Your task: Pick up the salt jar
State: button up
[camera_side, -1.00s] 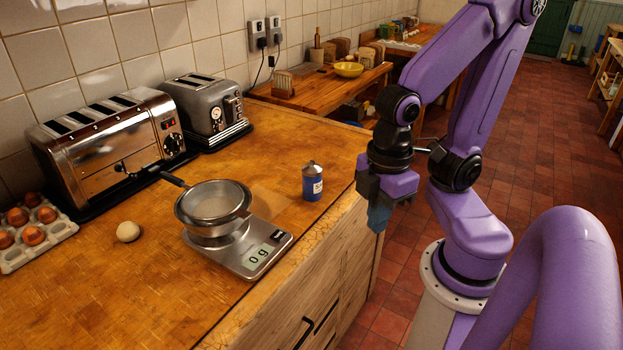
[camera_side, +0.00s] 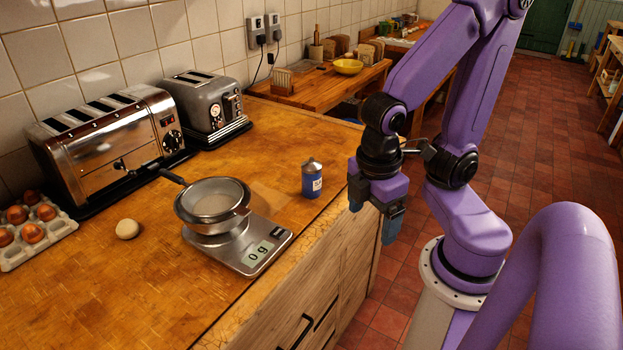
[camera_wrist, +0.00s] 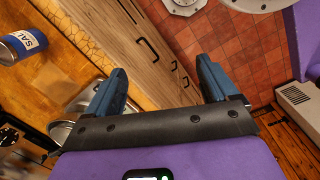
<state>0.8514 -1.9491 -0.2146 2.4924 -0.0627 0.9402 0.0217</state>
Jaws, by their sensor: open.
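The salt jar (camera_side: 312,181) is a small blue jar with a white label and a grey lid. It stands upright on the wooden counter near its right edge. In the wrist view the jar (camera_wrist: 22,44) shows at the upper left with part of its label readable. My gripper (camera_side: 372,222) is to the right of the jar, past the counter edge, with its fingers pointing down. In the wrist view its blue fingers (camera_wrist: 160,82) are apart with nothing between them.
A kitchen scale (camera_side: 252,254) reading 0 g, with a sieve (camera_side: 213,203) over it, stands left of the jar. Two toasters (camera_side: 110,140) (camera_side: 205,108), a dough ball (camera_side: 127,229) and an egg tray (camera_side: 62,229) are further left. The counter right around the jar is clear.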

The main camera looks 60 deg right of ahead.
jog(key=w+d+f+n+t+h, duration=0.1)
jog(key=w+d+f+n+h, duration=0.2)
jog(key=w+d+f+h, duration=0.45)
jog(key=n+t+h, duration=0.7)
send_near(313, 182)
jog(key=s, duration=0.1)
jog(key=s+a, duration=0.2)
jog(key=shift+r, duration=0.3)
jog(key=shift+w+f+n+t+y, duration=0.3)
jog(key=shift+f+n+t, duration=0.2)
jog(key=shift+n+t, duration=0.35)
jog(key=x, duration=1.1)
jog(key=shift+x, duration=3.25)
jog(key=shift+w+a, duration=0.1)
jog(key=c, duration=1.3)
jog(key=shift+r, duration=0.1)
